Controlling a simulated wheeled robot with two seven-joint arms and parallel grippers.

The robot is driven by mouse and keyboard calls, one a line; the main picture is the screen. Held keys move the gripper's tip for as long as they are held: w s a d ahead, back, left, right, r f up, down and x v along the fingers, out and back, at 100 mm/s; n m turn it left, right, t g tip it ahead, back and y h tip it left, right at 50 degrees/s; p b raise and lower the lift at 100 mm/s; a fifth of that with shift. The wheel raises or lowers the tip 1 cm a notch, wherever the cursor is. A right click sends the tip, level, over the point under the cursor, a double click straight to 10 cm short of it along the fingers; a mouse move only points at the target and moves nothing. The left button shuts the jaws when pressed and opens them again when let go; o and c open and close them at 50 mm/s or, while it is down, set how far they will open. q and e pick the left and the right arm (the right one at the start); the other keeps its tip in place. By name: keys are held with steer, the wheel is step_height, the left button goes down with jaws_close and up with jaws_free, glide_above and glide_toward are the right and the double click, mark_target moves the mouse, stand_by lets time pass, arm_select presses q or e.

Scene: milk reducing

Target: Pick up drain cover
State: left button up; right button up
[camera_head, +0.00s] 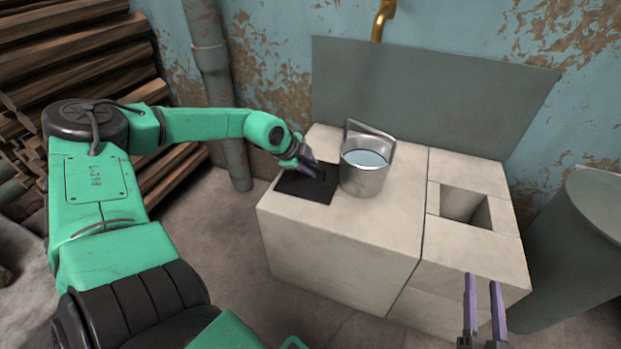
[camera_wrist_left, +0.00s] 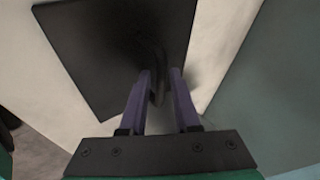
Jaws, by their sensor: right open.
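The drain cover is a flat black square plate (camera_head: 308,188) on the left part of the pale stone counter. In the left wrist view its dark face (camera_wrist_left: 85,45) fills the upper middle, with a blurred dark raised part (camera_wrist_left: 157,75) near the fingertips. My left gripper (camera_head: 309,171) is over the cover near its back edge. Its two purple fingers (camera_wrist_left: 160,82) stand apart with a gap on either side of that dark part; whether they grip it is unclear. My right gripper (camera_head: 482,278) is open and empty, in front of the counter's right part.
A metal bucket of liquid (camera_head: 364,175) stands just right of the cover. The counter (camera_head: 340,240) has a square opening (camera_head: 465,204) at right. A brass tap (camera_head: 381,18) is above a grey backsplash. A grey barrel (camera_head: 580,240) stands at right, stacked wood (camera_head: 75,50) at left.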

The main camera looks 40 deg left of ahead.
arm_select(q)
jaws_close()
stand_by(1.4)
